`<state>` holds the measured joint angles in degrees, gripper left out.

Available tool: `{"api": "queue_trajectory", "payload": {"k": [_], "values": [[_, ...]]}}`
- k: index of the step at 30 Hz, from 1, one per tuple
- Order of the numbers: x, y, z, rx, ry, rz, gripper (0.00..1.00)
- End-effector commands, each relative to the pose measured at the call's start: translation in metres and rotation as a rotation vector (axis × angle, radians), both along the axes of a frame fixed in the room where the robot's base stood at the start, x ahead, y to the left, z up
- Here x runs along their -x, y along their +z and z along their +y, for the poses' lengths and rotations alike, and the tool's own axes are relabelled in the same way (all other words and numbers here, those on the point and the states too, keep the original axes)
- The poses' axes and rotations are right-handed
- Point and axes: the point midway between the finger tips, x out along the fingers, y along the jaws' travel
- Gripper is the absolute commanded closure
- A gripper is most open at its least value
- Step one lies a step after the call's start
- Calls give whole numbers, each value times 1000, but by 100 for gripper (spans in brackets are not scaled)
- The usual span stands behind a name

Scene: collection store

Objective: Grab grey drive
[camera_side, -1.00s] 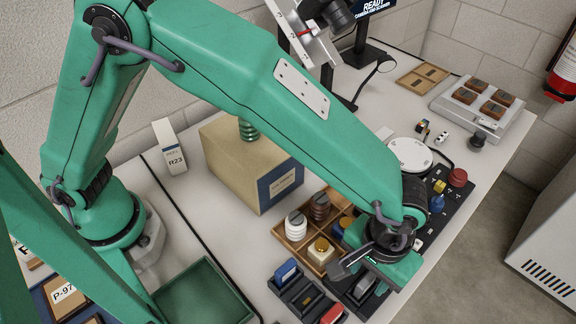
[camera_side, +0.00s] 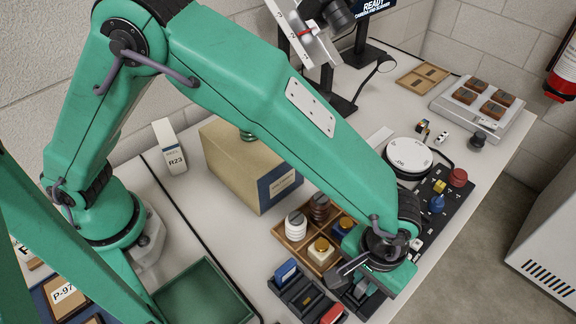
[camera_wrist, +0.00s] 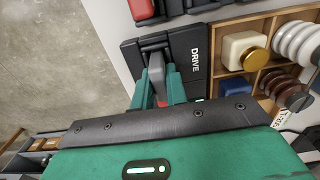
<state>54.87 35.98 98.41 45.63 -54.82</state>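The grey drive (camera_wrist: 157,72) stands in a black dock lettered DRIVE (camera_wrist: 190,62) in the wrist view. My gripper (camera_wrist: 158,80) has its two teal fingers on either side of the drive. They are very close to its sides, and I cannot tell whether they press on it. In the side view my gripper (camera_side: 362,282) is low over the dock, and its wrist hides most of the drive.
A blue drive (camera_side: 286,271) and a red drive (camera_side: 332,314) sit in neighbouring docks to the left. A wooden divided tray (camera_side: 292,243) with spools and jars is close behind my gripper. A button panel (camera_side: 447,207) and a white round device (camera_side: 408,155) lie beyond.

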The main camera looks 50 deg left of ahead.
Motion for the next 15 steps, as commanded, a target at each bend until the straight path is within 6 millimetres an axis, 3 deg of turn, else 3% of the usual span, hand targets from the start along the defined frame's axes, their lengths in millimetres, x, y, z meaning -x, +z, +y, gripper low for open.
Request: {"api": "queue_trajectory", "payload": {"k": [15], "values": [[0,9,-1,3,0,-2,100]]}}
